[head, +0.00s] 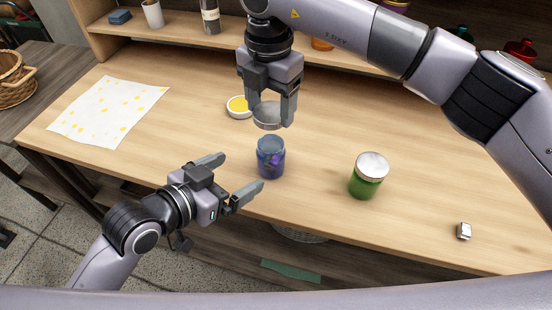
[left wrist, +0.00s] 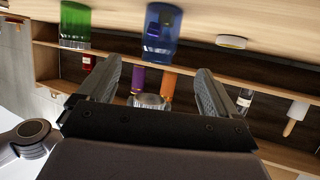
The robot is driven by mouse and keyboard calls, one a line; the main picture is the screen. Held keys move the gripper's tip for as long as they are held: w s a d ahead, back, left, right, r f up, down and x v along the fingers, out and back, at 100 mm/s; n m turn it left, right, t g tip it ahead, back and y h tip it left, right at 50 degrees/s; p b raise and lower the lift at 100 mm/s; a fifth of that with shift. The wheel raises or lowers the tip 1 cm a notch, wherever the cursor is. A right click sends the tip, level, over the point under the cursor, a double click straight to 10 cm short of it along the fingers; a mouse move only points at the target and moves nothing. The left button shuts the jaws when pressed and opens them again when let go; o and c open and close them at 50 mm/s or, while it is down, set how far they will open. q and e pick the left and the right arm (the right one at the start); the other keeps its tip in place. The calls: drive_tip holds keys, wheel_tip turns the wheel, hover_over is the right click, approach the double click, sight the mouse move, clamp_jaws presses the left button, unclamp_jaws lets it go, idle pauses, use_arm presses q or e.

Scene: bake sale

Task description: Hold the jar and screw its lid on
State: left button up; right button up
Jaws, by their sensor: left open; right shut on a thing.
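An open blue glass jar (head: 270,160) with a dark pattern stands upright near the table's front edge. It also shows in the left wrist view (left wrist: 162,25). My right gripper (head: 268,108) is shut on a grey round lid (head: 267,119) and holds it above the jar's mouth, apart from it. My left gripper (head: 235,176) is open, its fingers pointing toward the jar from the front left. Its fingers also frame the jar's direction in the left wrist view (left wrist: 156,75). The jar is not between the fingertips.
A green jar with a silver lid (head: 366,183) stands to the right. A white round dish with yellow inside (head: 239,107) lies behind. A small metal block (head: 464,231) is at the front right. A yellow-dotted cloth (head: 107,112) lies at the left. A shelf (head: 325,55) runs along the back.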

use_arm(q)
drive_tip(key=shift+w+d, duration=0.1)
idle(0.3)
drive_tip(key=x, duration=1.1)
drive_tip(key=shift+w+d+f, duration=0.15)
drive_tip(key=shift+w+d, duration=0.1)
drive_tip(key=c, duration=1.5)
use_arm(e)
hover_over(271, 136)
drive_tip(key=s, duration=0.2)
drive_tip(key=shift+s+f, duration=0.2)
drive_tip(key=shift+f, duration=2.3)
drive_tip(key=shift+f, duration=0.9)
drive_tip(key=shift+f, duration=0.55)
